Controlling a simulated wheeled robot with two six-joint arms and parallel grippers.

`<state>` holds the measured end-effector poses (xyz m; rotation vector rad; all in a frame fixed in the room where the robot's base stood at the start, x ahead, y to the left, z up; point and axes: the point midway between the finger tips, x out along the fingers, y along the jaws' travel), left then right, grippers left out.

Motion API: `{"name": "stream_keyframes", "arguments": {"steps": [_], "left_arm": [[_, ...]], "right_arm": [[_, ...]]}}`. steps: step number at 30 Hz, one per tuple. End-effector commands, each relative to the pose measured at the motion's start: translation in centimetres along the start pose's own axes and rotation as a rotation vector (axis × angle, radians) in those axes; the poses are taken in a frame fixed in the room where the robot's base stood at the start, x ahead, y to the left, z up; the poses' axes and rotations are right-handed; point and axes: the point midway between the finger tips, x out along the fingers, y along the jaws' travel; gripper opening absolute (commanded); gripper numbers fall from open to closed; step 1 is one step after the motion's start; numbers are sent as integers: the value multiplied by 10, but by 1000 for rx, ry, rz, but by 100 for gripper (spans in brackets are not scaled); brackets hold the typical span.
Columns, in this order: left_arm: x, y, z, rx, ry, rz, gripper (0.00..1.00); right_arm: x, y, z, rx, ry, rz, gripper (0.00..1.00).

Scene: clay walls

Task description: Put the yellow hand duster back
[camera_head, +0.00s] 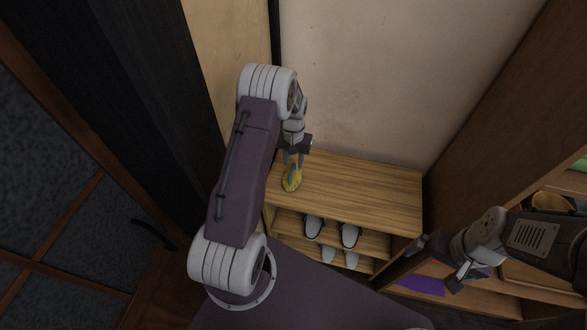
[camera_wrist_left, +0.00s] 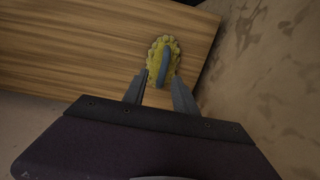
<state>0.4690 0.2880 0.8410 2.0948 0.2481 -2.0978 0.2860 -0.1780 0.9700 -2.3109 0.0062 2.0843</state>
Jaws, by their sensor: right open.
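The yellow hand duster (camera_head: 291,181) lies at the left end of the wooden shelf top (camera_head: 360,190). In the left wrist view the duster (camera_wrist_left: 154,56) has a fluffy scalloped yellow edge and a blue-grey handle. My left gripper (camera_head: 294,160) is directly above it. In the left wrist view its fingers (camera_wrist_left: 161,82) are apart, with the near end of the handle between their tips and visible gaps on both sides. My right gripper (camera_head: 436,265) is open and empty at the lower right, away from the duster.
Below the shelf top, pairs of shoes (camera_head: 350,236) stand on lower shelves. A brown cabinet (camera_head: 490,110) with open shelves rises at the right, holding a purple item (camera_head: 421,284). A plain wall (camera_head: 370,80) is behind. The right part of the shelf top is bare.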

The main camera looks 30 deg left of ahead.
Motion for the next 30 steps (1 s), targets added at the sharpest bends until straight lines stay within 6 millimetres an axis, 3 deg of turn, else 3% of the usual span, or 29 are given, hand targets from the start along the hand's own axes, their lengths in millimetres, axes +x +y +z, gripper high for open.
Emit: {"name": "stream_keyframes", "arguments": {"steps": [6,14,17,20,24,27,30], "left_arm": [[-46,0,-1,0,4,0,34],[-62,0,0,0,0,0,34],[-71,8,10,16,8,1,34],[-97,32,49,67,33,7,34],[-122,58,127,146,73,19,34],[-128,64,172,188,93,26,34],[-128,65,197,209,104,30,34]], "right_arm": [[2,0,0,0,0,0,100],[2,0,0,0,0,0,100],[2,0,0,0,0,0,100],[2,0,0,0,0,0,100],[2,0,0,0,0,0,100],[2,0,0,0,0,0,100],[2,0,0,0,0,0,100]]}}
